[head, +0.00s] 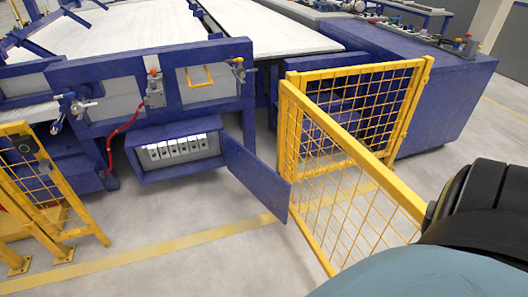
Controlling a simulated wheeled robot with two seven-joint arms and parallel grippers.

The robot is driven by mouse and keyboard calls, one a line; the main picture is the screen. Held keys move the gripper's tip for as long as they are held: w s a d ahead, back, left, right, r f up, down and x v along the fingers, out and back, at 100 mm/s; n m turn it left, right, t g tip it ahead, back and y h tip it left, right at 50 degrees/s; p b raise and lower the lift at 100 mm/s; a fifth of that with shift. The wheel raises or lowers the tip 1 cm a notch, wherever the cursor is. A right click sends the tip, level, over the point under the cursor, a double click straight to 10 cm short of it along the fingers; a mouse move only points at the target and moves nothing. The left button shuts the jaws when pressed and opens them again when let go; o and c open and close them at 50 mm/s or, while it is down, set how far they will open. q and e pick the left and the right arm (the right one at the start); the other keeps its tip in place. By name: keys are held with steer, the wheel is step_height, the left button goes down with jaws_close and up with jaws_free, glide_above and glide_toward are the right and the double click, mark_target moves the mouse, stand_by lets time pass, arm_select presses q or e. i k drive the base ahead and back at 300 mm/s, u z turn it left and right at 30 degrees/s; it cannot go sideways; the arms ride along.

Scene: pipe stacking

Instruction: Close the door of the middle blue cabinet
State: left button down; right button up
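The middle blue cabinet (135,161) is a low box under the blue machine frame, left of the picture's centre. It is open, and a row of several light-coloured modules (178,149) shows inside. Its blue door (254,177) is hinged on the cabinet's right side and stands swung outward, toward the front right. The door's outer edge is close to the yellow mesh fence in the picture; I cannot tell whether they touch. Neither of my grippers can be seen. A dark rounded arm part of mine fills the lower right corner.
A yellow mesh fence with an open panel (312,119) stands right of the door. Another yellow fence (68,212) stands at the left. A red hose (124,127) hangs left above the cabinet. The grey floor (190,215) before the cabinet is clear, with a yellow line (160,249).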

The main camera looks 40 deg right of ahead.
mark_target(272, 190)
steer(key=i, duration=2.3)
steer(key=z, duration=3.05)
